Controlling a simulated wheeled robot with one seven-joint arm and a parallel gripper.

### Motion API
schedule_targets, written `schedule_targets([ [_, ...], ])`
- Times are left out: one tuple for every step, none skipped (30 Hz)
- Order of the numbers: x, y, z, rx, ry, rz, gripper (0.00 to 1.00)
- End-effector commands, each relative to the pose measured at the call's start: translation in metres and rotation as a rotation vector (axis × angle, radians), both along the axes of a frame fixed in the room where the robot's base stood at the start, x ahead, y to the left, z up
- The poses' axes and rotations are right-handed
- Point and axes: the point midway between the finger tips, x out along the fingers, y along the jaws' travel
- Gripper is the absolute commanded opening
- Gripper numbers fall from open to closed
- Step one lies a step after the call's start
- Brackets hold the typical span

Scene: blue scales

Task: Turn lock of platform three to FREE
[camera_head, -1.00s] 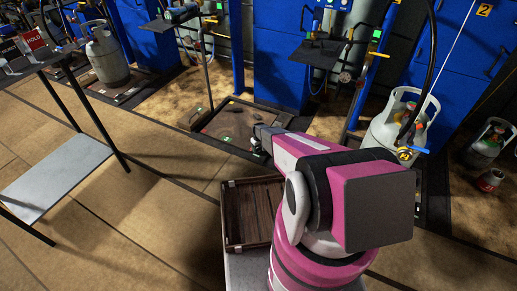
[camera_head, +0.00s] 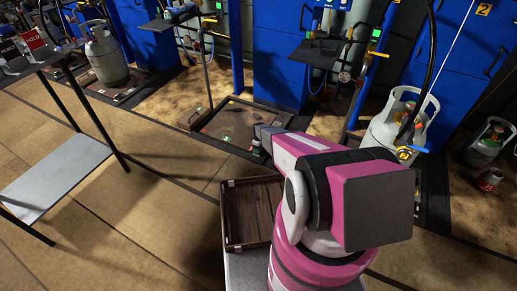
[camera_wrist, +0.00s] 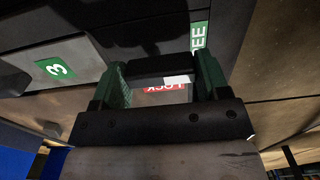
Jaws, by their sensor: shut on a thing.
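Platform three carries a green tag with a 3 (camera_wrist: 54,68) in the wrist view. Its lock is a black knob (camera_wrist: 160,65) with a white mark, between the two green fingers of my gripper (camera_wrist: 158,84), which is shut on it. The white mark lies close to the red LOCK label (camera_wrist: 166,87), partly covered by the knob. The green FREE label (camera_wrist: 199,37) is to the upper right, partly hidden behind a finger. In the head view, my gripper (camera_head: 259,145) is at the near right edge of a dark-framed floor platform (camera_head: 200,137); the knob is too small to make out.
A wooden tray (camera_head: 238,248) is in front of me. A table with signs (camera_head: 65,52) stands at the left. Gas cylinders (camera_head: 107,55) and (camera_head: 385,130) stand on neighbouring platforms. Blue cabinets (camera_head: 278,60) line the back. Floor at the left centre is clear.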

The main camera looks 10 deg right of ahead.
Motion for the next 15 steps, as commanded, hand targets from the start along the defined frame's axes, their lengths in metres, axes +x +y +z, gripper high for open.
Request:
schedule_targets([
  [0.0003, 0.0, 0.0004, -0.001, -0.001, 0.007, 0.45],
  [0.0003, 0.0, 0.0004, -0.001, -0.001, 0.008, 0.45],
  [0.0003, 0.0, 0.0004, -0.001, -0.001, 0.008, 0.45],
  [0.0003, 0.0, 0.0004, -0.001, -0.001, 0.009, 0.45],
  [0.0003, 0.0, 0.0004, -0.001, -0.001, 0.009, 0.45],
  [0.0003, 0.0, 0.0004, -0.001, -0.001, 0.009, 0.45],
  [0.0002, 0.0, 0.0004, -0.001, -0.001, 0.009, 0.45],
  [0.0002, 0.0, 0.0004, -0.001, -0.001, 0.009, 0.45],
  [0.0003, 0.0, 0.0004, -0.001, -0.001, 0.009, 0.45],
  [0.0002, 0.0, 0.0004, -0.001, 0.0, 0.009, 0.45],
  [0.0002, 0.0, 0.0004, -0.001, 0.0, 0.009, 0.45],
  [0.0002, 0.0, 0.0004, -0.001, 0.0, 0.009, 0.82],
  [0.0002, 0.0, 0.0004, -0.001, 0.0, 0.009, 0.92],
  [0.0001, 0.0, 0.0003, -0.001, 0.0, 0.008, 0.94],
  [0.0001, 0.0, 0.0003, -0.001, 0.0, 0.008, 0.94],
])
